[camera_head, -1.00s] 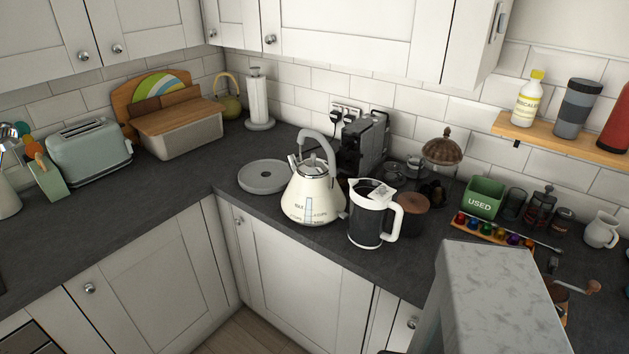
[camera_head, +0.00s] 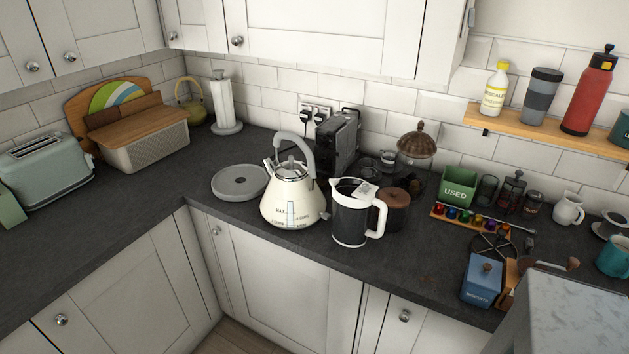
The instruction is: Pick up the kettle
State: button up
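The kettle (camera_head: 291,203) is cream with a grey arched handle (camera_head: 297,143) and a clear level window on its front. It stands upright on the dark worktop near the inner corner. A round grey base plate (camera_head: 239,182) lies just left of it, with nothing on it. A white-handled dark jug (camera_head: 351,222) stands close on the kettle's right and in front. My gripper is not in view.
A black coffee machine (camera_head: 339,143) stands behind the kettle. A brown-lidded jar (camera_head: 393,209) is beside the jug. A grey marble-topped block (camera_head: 575,311) fills the lower right. The worktop left of the base plate is mostly clear.

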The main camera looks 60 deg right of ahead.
aim_at(296, 203)
jog(key=u, duration=0.45)
jog(key=k, duration=0.15)
jog(key=z, duration=2.4)
jog(key=k, duration=0.95)
jog(key=u, duration=0.15)
jog(key=i, duration=0.7)
